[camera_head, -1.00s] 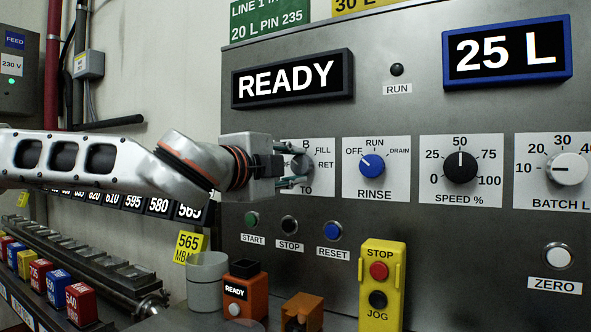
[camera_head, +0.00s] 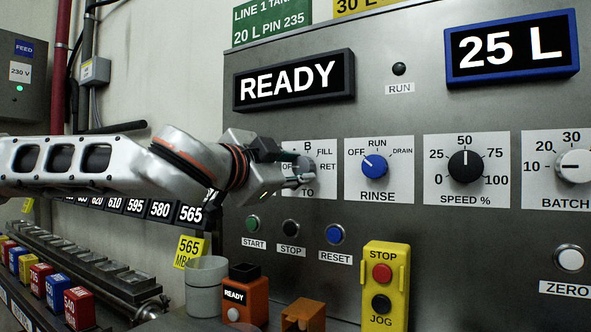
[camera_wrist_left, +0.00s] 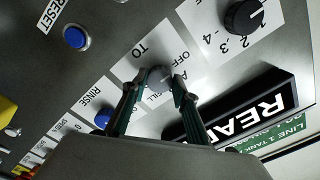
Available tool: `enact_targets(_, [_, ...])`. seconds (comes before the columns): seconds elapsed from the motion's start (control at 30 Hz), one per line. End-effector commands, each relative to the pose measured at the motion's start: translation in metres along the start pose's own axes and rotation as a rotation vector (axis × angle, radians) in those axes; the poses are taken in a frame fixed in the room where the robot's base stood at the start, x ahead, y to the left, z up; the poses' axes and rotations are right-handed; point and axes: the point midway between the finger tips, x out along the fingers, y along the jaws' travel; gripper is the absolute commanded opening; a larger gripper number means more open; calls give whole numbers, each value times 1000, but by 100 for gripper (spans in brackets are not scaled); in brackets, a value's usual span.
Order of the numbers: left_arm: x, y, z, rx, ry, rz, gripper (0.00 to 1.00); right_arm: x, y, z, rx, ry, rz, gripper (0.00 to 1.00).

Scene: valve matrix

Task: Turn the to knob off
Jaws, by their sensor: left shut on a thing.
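The TO knob (camera_head: 304,164) is a grey dial on a white plate marked OFF, B, FILL and RET, left of the RINSE knob. In the head view it is largely covered by my left gripper (camera_head: 298,169), whose fingers are on either side of it. The left wrist view also shows the grey knob (camera_wrist_left: 158,76) between the two fingertips of the left gripper (camera_wrist_left: 156,82), which is shut on it. The gripper is tilted. I cannot tell where the knob's pointer stands. My right gripper is out of view.
The blue RINSE knob (camera_head: 374,167) and black SPEED knob (camera_head: 465,166) are to the right. The READY display (camera_head: 293,80) is above. START (camera_head: 252,223), STOP (camera_head: 290,228) and RESET (camera_head: 334,234) buttons sit below. A grey cup (camera_head: 206,285) and orange box (camera_head: 245,293) stand lower down.

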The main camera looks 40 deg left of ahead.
Motion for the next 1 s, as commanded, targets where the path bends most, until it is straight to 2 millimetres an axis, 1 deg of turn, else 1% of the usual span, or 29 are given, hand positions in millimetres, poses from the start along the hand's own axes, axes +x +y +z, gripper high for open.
enact_targets(0.43, [0,-2,-1,-13,2,-4,7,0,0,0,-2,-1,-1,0])
enact_targets(0.47, [0,-2,-1,-12,2,-4,33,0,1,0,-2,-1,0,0])
enact_targets(0.5, [0,-2,-1,-12,2,-4,44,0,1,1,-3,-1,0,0])
enact_targets(0.53, [0,-2,-1,-12,2,-4,45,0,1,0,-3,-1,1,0])
enact_targets(0.87, [-1,-1,0,-10,1,-2,45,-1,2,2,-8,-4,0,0])
enact_targets(1.0, [-10,-2,-1,-11,2,-3,45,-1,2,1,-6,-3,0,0])
